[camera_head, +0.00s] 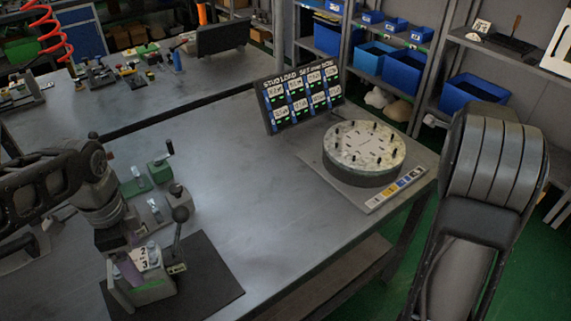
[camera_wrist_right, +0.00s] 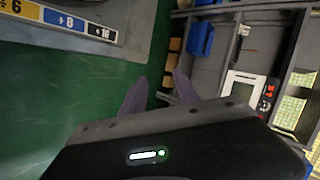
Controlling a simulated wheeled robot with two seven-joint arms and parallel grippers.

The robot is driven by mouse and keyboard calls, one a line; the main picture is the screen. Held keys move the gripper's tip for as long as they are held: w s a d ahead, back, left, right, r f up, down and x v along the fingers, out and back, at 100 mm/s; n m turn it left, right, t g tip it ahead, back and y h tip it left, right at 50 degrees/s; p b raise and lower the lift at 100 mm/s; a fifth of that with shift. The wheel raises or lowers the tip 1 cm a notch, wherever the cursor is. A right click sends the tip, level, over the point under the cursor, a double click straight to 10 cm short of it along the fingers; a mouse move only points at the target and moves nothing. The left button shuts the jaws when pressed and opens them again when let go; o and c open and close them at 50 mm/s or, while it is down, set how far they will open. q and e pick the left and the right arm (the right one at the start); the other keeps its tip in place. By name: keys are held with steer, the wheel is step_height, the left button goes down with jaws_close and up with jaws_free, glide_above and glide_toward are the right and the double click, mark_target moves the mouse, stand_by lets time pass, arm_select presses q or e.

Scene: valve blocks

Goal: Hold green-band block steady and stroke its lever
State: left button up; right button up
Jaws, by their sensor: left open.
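The grey valve block with a green band (camera_head: 152,287) stands on a dark mat at the front left. It has a white plate marked 2 and 3 on top. Its lever (camera_head: 178,240) rises on the right side and ends in a black ball knob. My left gripper (camera_head: 128,268) is open and low at the block's left and back side; I cannot tell whether a finger touches it. My right gripper (camera_wrist_right: 158,95) is open and empty in the right wrist view, over green floor beside the table.
Small green valve blocks (camera_head: 160,171) stand behind the mat (camera_head: 215,272). A round studded disc (camera_head: 364,150) and a dark sign board (camera_head: 300,97) stand at the table's right. The middle of the table is clear. Shelves with blue bins (camera_head: 403,70) stand behind.

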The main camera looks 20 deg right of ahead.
steer(key=w+a+r+t+y, duration=0.1)
steer(key=w+a+r, duration=0.1)
steer(key=r, duration=0.2)
steer(key=w+a+r+t, duration=0.1)
steer(key=w+a+r, duration=0.1)
steer(key=w+r, duration=0.15)
steer(key=w+a+n+y, duration=0.1)
steer(key=w+a+y, duration=0.25)
steer(key=a, duration=0.95)
steer(key=w+a+y, duration=0.2)
steer(key=a+y, duration=0.3)
steer(key=a, duration=0.9)
steer(key=s+a+r+n+g+y, duration=0.1)
steer(key=s+a, duration=0.4)
steer(key=a, duration=0.6)
steer(key=s+a+r+n+g+y, duration=0.2)
steer(key=s+a, duration=0.3)
steer(key=a, duration=0.5)
steer(key=s+a+r+n+g+y, duration=0.1)
steer(key=s+a+r+g+y, duration=0.2)
steer(key=a, duration=0.8)
steer(key=shift+s+a+r+n+g, duration=0.25)
steer(key=shift+s+g, duration=0.25)
steer(key=shift+s, duration=0.55)
